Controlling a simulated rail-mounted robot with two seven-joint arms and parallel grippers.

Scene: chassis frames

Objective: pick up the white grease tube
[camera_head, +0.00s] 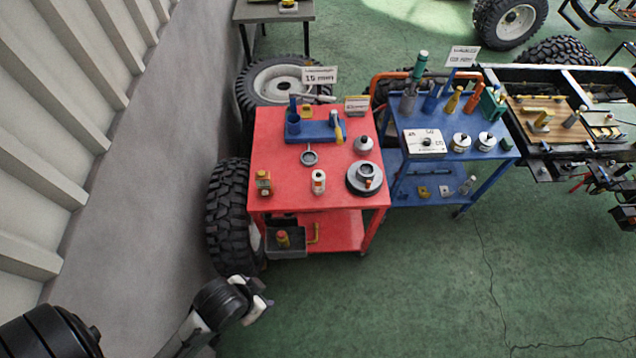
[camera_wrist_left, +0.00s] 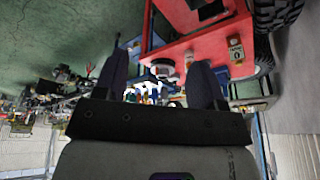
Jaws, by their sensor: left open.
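A small upright white tube (camera_head: 318,181) with a reddish label stands near the front edge of the red cart's top (camera_head: 290,196); it best fits the white grease tube. My left gripper (camera_head: 264,300) is below and in front of the cart, well apart from the tube. In the left wrist view my left gripper (camera_wrist_left: 160,78) has its two dark fingers spread with nothing held between them. That view is upside down, and a narrow pale shape (camera_wrist_left: 188,57) beside one finger may be the tube. My right gripper is not in view.
A brown-yellow bottle (camera_head: 264,183) stands left of the tube, and a round grey part (camera_head: 364,182) right of it. A blue vise-like fixture (camera_head: 312,130) is behind. A tyre (camera_head: 229,210) flanks the cart's left side. A blue cart (camera_head: 440,165) stands to the right. The front floor is clear.

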